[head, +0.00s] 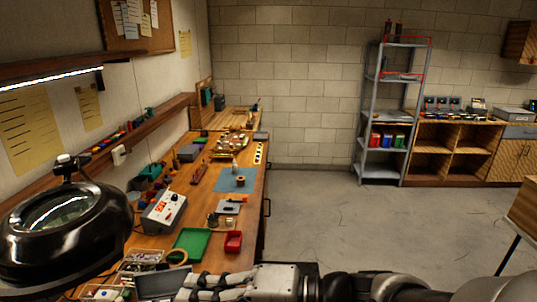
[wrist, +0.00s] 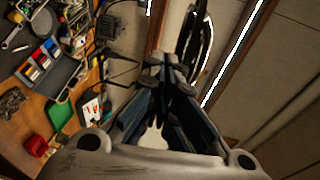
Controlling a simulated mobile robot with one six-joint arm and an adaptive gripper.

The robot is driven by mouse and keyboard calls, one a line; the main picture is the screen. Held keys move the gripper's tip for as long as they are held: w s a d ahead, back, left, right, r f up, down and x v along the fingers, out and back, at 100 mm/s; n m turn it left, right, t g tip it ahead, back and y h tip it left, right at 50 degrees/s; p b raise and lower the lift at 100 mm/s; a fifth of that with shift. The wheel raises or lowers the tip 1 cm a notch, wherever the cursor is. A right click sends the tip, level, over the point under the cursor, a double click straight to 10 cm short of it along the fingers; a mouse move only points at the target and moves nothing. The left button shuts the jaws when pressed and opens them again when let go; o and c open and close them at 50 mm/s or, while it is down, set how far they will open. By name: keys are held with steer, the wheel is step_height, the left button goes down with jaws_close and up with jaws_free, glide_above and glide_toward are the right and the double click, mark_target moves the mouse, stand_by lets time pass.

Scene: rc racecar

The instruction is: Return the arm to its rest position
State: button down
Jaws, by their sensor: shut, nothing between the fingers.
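My gripper (wrist: 168,75) shows in the wrist view with its dark fingers brought together and nothing between them. It points past the workbench toward the wall and the lamp. In the head view my arm lies across the bottom edge of the picture, in front of the near end of the bench, and the gripper's tips are hard to make out there. The long wooden workbench (head: 257,205) runs away along the left wall.
A black magnifier lamp (head: 60,235) stands close at the left. A green tray (head: 190,244), a red bin (head: 233,242) and a grey station with a red display (head: 163,212) sit on the bench. A metal shelf (head: 364,115) stands at the back. The floor (head: 330,225) right of the bench is clear.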

steer(key=s+d+f+n+g+h+b, duration=0.1)
steer(key=s+d+f+n+h, duration=0.1)
steer(key=s+d+f+h, duration=0.7)
steer(key=w+d+f+t+h+b, duration=0.1)
steer(key=d+h, duration=0.6)
steer(key=d, duration=1)
steer(key=w+t, duration=0.1)
steer(key=t, duration=0.1)
steer(key=shift+d+f+m+t, duration=0.15)
steer(key=shift+d+m+t, duration=0.15)
steer(key=shift+d+t, duration=0.1)
steer(key=shift+a, duration=0.15)
